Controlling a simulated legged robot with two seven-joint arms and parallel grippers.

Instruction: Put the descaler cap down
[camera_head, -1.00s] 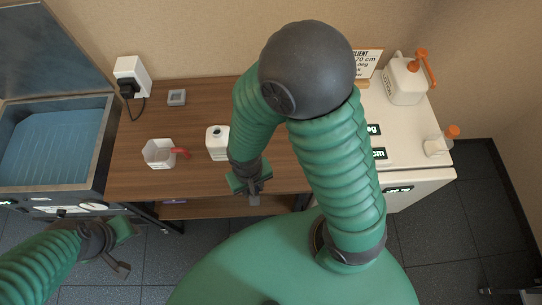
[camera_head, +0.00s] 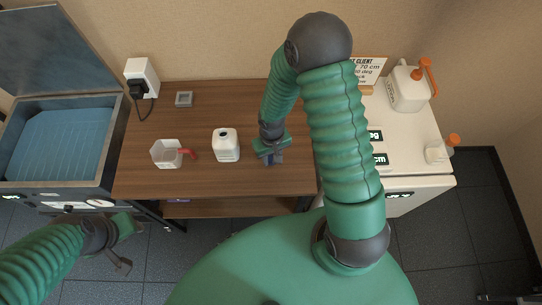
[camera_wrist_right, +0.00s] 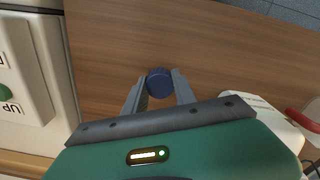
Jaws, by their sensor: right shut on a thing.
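The descaler cap (camera_wrist_right: 159,82) is a small dark blue round cap. In the right wrist view it sits between the two grey fingertips of my right gripper (camera_wrist_right: 160,88), which is shut on it. In the head view my right gripper (camera_head: 272,156) is over the right part of the wooden table (camera_head: 205,105), to the right of the white bottle. From these views I cannot tell whether the cap touches the tabletop. The white bottle (camera_head: 226,149) stands upright with a dark open mouth. My left gripper (camera_head: 122,248) is low at the left, in front of the table; its jaw opening is unclear.
A white scoop (camera_head: 164,152) with a red handle lies left of the bottle. A small grey square (camera_head: 184,99) lies near the back. A blue-lined basin (camera_head: 62,142) stands left; a white cabinet (camera_head: 405,135) with an orange-capped jug (camera_head: 406,91) stands right.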

